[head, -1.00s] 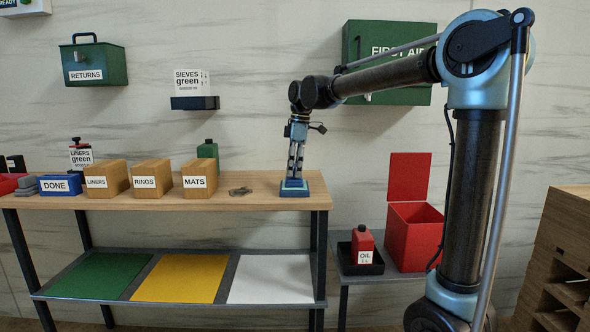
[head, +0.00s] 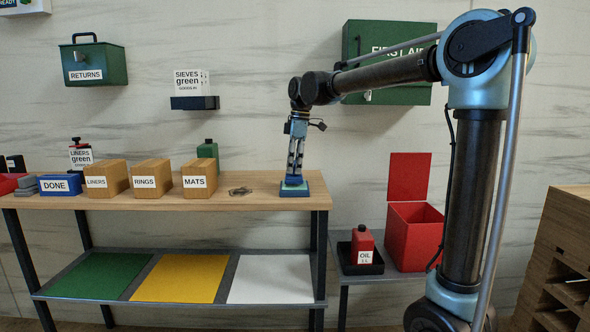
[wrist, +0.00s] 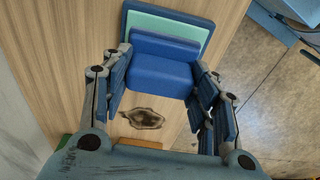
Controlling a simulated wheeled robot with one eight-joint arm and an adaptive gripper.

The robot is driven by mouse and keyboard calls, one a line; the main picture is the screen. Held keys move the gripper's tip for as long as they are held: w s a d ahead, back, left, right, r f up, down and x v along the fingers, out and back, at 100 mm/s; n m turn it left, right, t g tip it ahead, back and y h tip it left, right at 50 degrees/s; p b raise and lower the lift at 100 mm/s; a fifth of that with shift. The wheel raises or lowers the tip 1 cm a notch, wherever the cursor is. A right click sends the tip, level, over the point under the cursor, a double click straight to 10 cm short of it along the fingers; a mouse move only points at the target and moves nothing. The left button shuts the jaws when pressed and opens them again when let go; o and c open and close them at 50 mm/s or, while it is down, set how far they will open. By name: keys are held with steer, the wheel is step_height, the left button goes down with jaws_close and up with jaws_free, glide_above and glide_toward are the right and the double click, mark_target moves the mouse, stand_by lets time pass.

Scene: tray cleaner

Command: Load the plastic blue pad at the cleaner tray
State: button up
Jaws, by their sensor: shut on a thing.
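A blue pad (wrist: 160,75) is between the fingers of my gripper (wrist: 162,88) in the wrist view, and the gripper is shut on it. Directly beyond it are another blue layer (wrist: 165,43), a pale teal layer (wrist: 165,22) and a dark blue base (wrist: 185,13), stacked like a tray. In the head view my gripper (head: 294,178) points down over this dark blue tray (head: 294,191) at the right end of the wooden table. Whether the pad touches the stack cannot be told.
A small dark ring-like thing (head: 240,191) lies left of the tray. The MATS box (head: 200,172), RINGS box (head: 152,174) and LINERS box (head: 107,178) stand further left. A red bin (head: 414,235) and an oil bottle (head: 363,246) are at the lower right.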

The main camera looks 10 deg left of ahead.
steer(key=shift+r, duration=2.95)
